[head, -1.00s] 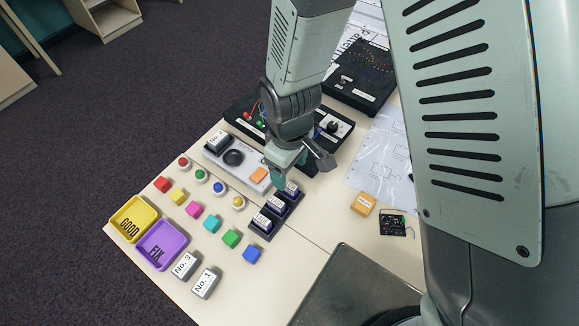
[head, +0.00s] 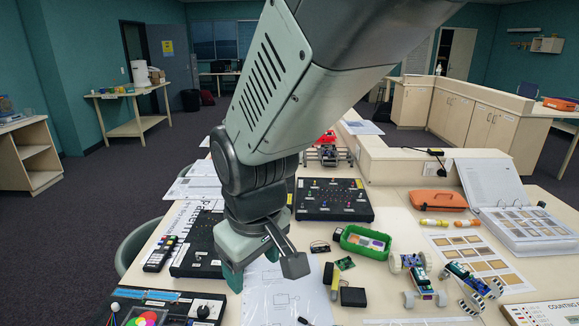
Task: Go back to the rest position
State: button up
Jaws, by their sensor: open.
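My gripper (head: 236,278) hangs at the end of my arm in the head view, left of the middle, above the table. Its jaws are open, and I see nothing held between them. It is over the area between a black panel and a white sheet (head: 285,298). My arm comes down from the top of the picture and hides part of the table behind it.
A black board with small knobs (head: 335,200) lies behind the gripper. A green tray (head: 366,243), small wheeled robots (head: 414,278), an orange case (head: 438,200) and an open binder (head: 520,215) are to the right. A panel with a coloured disc (head: 150,312) is front left.

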jog(key=s+d+r+m+t, duration=0.1)
jog(key=s+d+r+m, duration=0.3)
jog(key=d, duration=0.4)
jog(key=s+d+r+m+t+h, duration=0.1)
jog(key=s+d+r+m+t, duration=0.1)
jog(key=s+d+r+m, duration=0.3)
jog(key=s+d+r, duration=0.1)
jog(key=d+r, duration=0.2)
jog(key=shift+d+r, duration=0.15)
jog(key=shift+d, duration=0.2)
jog(key=shift+o, duration=0.2)
jog(key=shift+w, duration=0.1)
